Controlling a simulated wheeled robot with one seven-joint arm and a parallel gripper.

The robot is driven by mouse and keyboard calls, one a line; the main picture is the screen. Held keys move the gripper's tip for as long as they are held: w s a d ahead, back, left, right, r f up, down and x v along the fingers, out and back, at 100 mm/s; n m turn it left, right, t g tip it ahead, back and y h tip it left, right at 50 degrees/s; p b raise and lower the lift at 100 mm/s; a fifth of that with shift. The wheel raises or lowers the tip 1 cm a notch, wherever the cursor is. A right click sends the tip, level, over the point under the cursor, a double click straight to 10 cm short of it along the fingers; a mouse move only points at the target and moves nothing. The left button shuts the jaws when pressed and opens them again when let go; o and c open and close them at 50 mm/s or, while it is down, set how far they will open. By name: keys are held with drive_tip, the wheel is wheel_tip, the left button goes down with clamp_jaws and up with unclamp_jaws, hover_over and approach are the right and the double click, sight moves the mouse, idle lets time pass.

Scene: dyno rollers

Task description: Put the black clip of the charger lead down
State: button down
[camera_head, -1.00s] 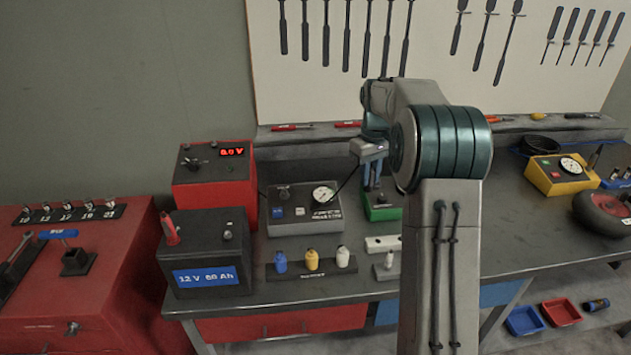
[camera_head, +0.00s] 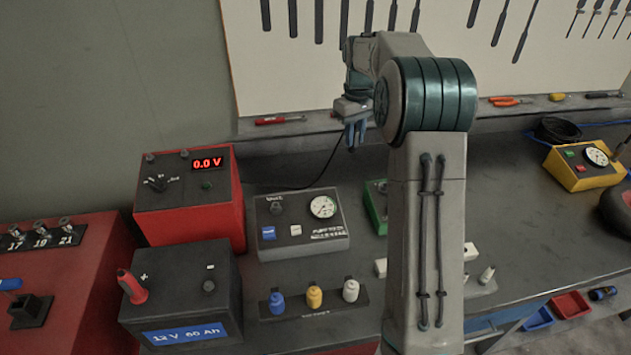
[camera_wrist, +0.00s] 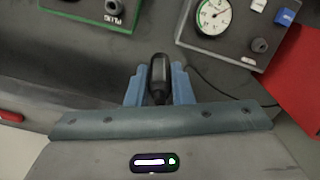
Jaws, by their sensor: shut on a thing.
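My gripper (camera_head: 353,140) is raised above the back of the grey bench, behind the grey gauge box. In the wrist view its blue fingers (camera_wrist: 158,88) are shut on the black clip (camera_wrist: 158,72), which points away from the palm. In the head view the clip is too small to make out between the fingers. The thin black lead (camera_head: 318,178) runs from the gripper down to the left, behind the gauge box, towards the red charger (camera_head: 190,200), whose display reads 0.0 V. The lead also shows in the wrist view (camera_wrist: 212,86).
The black battery (camera_head: 185,305) carries a red clip (camera_head: 132,288) on its plus side; its other post (camera_head: 209,286) is bare. The gauge box (camera_head: 300,222), a green box (camera_head: 376,205) and a bottle rack (camera_head: 315,302) stand nearby. Bare bench (camera_head: 510,215) lies right of my arm.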

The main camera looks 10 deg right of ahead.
drive_tip(key=shift+w+a+f+b, duration=0.15)
drive_tip(key=shift+w+f+b, duration=0.3)
drive_tip(key=shift+f+b, duration=0.3)
drive_tip(key=shift+s+f+b, duration=0.4)
drive_tip(key=shift+f+b, duration=0.1)
drive_tip(key=shift+b, duration=0.15)
wheel_tip(320, 180, down, 8)
drive_tip(key=r+b, duration=0.1)
drive_tip(key=b, duration=0.6)
drive_tip(key=w+a+f+p, duration=0.1)
drive_tip(key=w+a+f, duration=0.1)
drive_tip(key=w, duration=0.1)
drive_tip(key=w+a+f+p, duration=0.1)
drive_tip(key=w+a+f, duration=0.2)
drive_tip(key=w+a+f+p, duration=0.1)
drive_tip(key=w+a+f, duration=0.1)
drive_tip(key=w, duration=0.1)
drive_tip(key=shift+a+f, duration=0.2)
drive_tip(key=shift+a, duration=0.05)
drive_tip(key=shift+f+p, duration=0.65)
drive_tip(key=shift+f, duration=1.35)
drive_tip(key=shift+f, duration=0.1)
drive_tip(key=c, duration=1.3)
unclamp_jaws()
